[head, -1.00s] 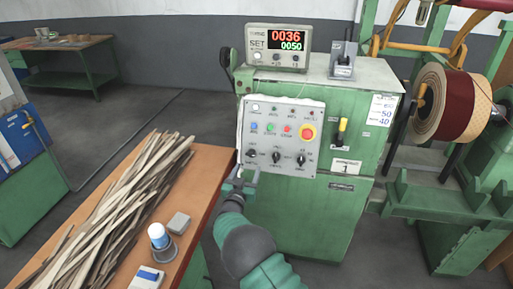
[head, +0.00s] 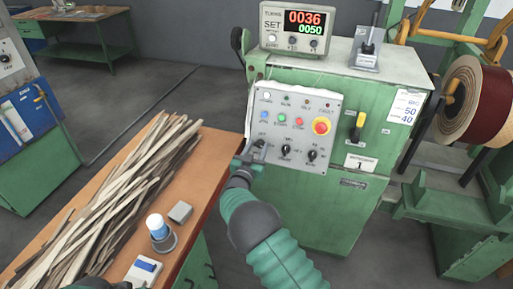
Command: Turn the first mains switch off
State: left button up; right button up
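The green cabinet with the number 1 label (head: 359,163) stands ahead. Its switch with a yellow handle (head: 357,126) is on the front, right of the grey control panel (head: 290,128); the handle looks roughly upright. My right gripper (head: 248,160) is at the panel's lower left corner, just below the leftmost black knob (head: 260,143). Its fingers look apart with nothing between them; whether they touch the panel I cannot tell. It is well left of and below the yellow handle. My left gripper is not in view; a dark part at the bottom left edge may be my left arm.
A wooden bench (head: 205,150) at left holds a heap of thin strips (head: 130,190), a white-capped container (head: 158,227) and small boxes. A counter display (head: 298,28) stands on the cabinet. A coil (head: 480,100) and green machine frame stand at right.

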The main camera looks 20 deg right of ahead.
jog(key=shift+d, duration=0.2)
grip_shut()
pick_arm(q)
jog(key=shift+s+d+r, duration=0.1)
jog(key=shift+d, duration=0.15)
